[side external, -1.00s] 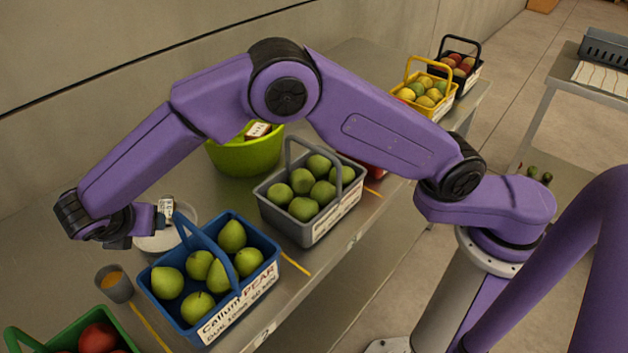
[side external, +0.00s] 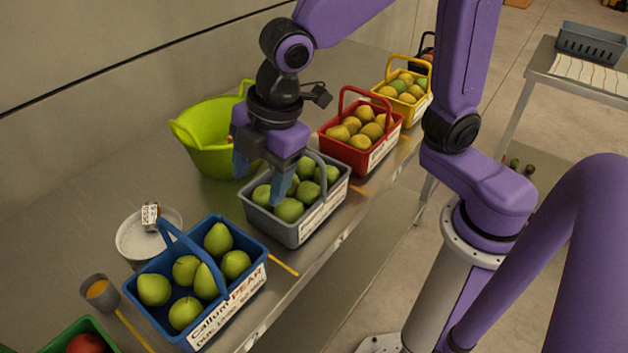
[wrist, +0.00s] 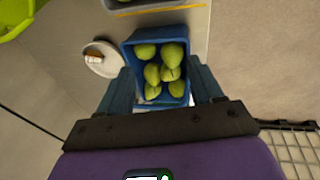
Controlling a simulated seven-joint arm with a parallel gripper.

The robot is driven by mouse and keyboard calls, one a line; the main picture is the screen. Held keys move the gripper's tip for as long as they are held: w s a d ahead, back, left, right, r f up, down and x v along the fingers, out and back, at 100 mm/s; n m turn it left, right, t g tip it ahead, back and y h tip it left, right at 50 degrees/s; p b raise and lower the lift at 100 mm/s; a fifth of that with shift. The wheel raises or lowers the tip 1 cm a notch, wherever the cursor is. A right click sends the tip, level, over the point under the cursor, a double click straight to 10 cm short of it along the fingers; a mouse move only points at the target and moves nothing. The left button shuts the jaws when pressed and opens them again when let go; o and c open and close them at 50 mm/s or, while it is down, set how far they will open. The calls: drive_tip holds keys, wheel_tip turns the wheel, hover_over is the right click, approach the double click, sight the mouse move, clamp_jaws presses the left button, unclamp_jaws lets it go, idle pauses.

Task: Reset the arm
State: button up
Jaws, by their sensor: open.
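My gripper (side external: 261,172) is open and empty, with its blue fingers pointing down. In the side view it overlaps the left part of the grey basket (side external: 296,236) of green fruit; I cannot tell its exact height. In the wrist view, the open gripper (wrist: 161,88) frames the blue basket (wrist: 133,46), which holds several green pears (wrist: 168,75). In the side view the blue basket (side external: 243,311) stands nearer the front, its handle up. My arm is folded, with the wrist hanging down.
A lime-green tub (side external: 205,155) stands behind my gripper. A red basket (side external: 366,158) and a yellow basket (side external: 416,112) hold fruit farther back. A white plate (side external: 132,243) with a small labelled object (side external: 150,215) and a grey cup (side external: 97,292) sit near the blue basket.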

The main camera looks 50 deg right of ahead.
drive_tip(key=s+d+f+m+g, duration=0.1)
drive_tip(key=s+d+m, duration=0.2)
drive_tip(key=s+d, duration=0.4)
drive_tip(key=s+d+f+m+g+h, duration=0.1)
drive_tip(key=s+d+f+m, duration=0.1)
drive_tip(key=s+d, duration=0.5)
drive_tip(key=d, duration=0.4)
drive_tip(key=shift+s+f+m, duration=0.15)
drive_tip(key=shift+s+m, duration=0.1)
drive_tip(key=shift+m, duration=0.15)
